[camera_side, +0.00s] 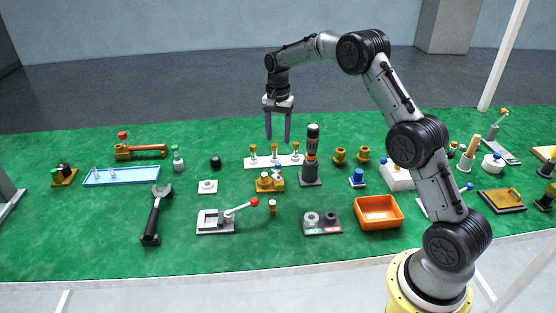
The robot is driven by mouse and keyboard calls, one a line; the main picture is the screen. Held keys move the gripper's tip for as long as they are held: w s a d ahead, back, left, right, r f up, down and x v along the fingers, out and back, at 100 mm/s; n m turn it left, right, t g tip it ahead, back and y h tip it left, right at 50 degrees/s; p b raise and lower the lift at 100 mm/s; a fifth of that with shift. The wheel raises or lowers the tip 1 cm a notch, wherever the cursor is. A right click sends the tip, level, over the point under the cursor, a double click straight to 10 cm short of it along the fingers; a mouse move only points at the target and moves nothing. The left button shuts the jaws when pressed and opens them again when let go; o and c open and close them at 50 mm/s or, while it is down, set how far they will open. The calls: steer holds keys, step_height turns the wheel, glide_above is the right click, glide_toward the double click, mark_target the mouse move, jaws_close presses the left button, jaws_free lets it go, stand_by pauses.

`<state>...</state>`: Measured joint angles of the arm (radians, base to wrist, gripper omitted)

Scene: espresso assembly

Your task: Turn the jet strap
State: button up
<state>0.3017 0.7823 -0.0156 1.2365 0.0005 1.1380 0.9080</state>
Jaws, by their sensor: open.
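My gripper (278,141) hangs with its fingers pointing down, open and empty. It is in the air over the back middle of the green mat, above or just behind a white strip with several gold posts (276,160). I cannot tell which item is the jet strap, as the parts are small in this view. A small yellow block with round gold tops (270,184) sits in front of the strip. A black and orange driver (312,150) stands upright in a dark holder to the right of the gripper. Nothing touches the fingers.
A grey clamp with a red-knobbed lever (216,221), a wrench (155,214) and a blue tray (122,176) lie to the left. A dark block with green and red pads (322,225) and an orange bin (379,213) are in front. Bare mat (95,230) shows at front left.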

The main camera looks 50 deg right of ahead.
mark_target(278, 163)
step_height(278, 163, down, 10)
steer(key=shift+r, duration=0.1)
stand_by(0.4)
jaws_close()
